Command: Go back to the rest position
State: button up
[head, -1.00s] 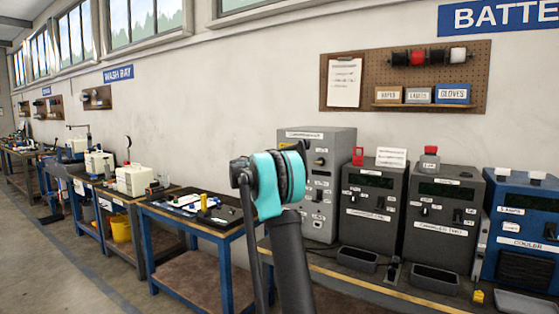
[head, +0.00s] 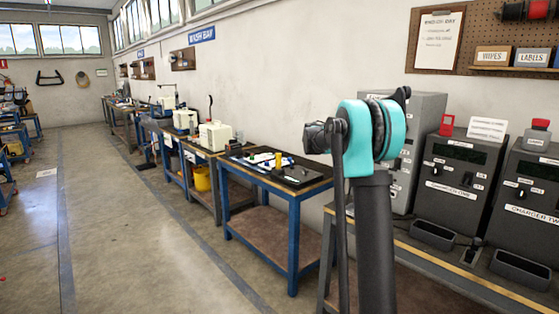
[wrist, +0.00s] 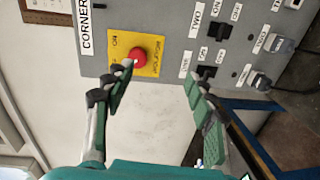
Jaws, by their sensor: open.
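My gripper (wrist: 158,76) shows in the wrist view with its two fingers spread apart and nothing between them. Beyond the fingertips is a grey panel (wrist: 170,20) with a red button (wrist: 139,59) on a yellow plate (wrist: 150,43); the button shows close to the left fingertip, and I cannot tell the gap in depth. Several switches and white labels are also on the panel. In the head view my own arm stands up at right centre with its teal joint; the gripper's fingers cannot be made out there.
A blue-framed workbench (head: 277,183) with a dark tray (head: 298,175) stands left of my arm, along the wall. Dark charger units (head: 456,180) and a grey cabinet (head: 424,108) stand at right. Open floor (head: 130,230) lies to the left.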

jog(key=s+a+f+m+g+y, duration=0.2)
jog(key=s+f+y, duration=0.1)
jog(key=s+f, duration=0.6)
jog(key=s+a+f+m+g+y, duration=0.2)
jog(key=s+f, duration=0.8)
jog(key=s, duration=0.8)
jog(key=shift+s+a+f+y, duration=0.25)
jog(key=shift+s+a+y, duration=0.05)
jog(key=shift+a+y, duration=0.35)
jog(key=s+a+f+m+y, duration=0.1)
jog(key=s+a+f, duration=0.3)
jog(key=s, duration=0.4)
jog(key=s+a+f+g+y, duration=0.1)
jog(key=s+a+f+y, duration=0.2)
jog(key=s+a+f, duration=0.2)
jog(key=s+a+f+m+g+y, duration=0.1)
jog(key=s+a+f+y, duration=0.2)
jog(key=s+f, duration=0.5)
jog(key=shift+s+a+f+m, duration=0.1)
jog(key=shift+s+a, duration=0.2)
jog(key=shift+s, duration=0.6)
jog(key=shift+s+a+m, duration=0.1)
jog(key=shift+s+a, duration=0.15)
jog(key=shift+s, duration=0.7)
jog(key=shift+s+a+f+m, duration=0.1)
jog(key=shift+s+a, duration=0.2)
jog(key=shift+s, duration=0.6)
jog(key=shift+c, duration=0.4)
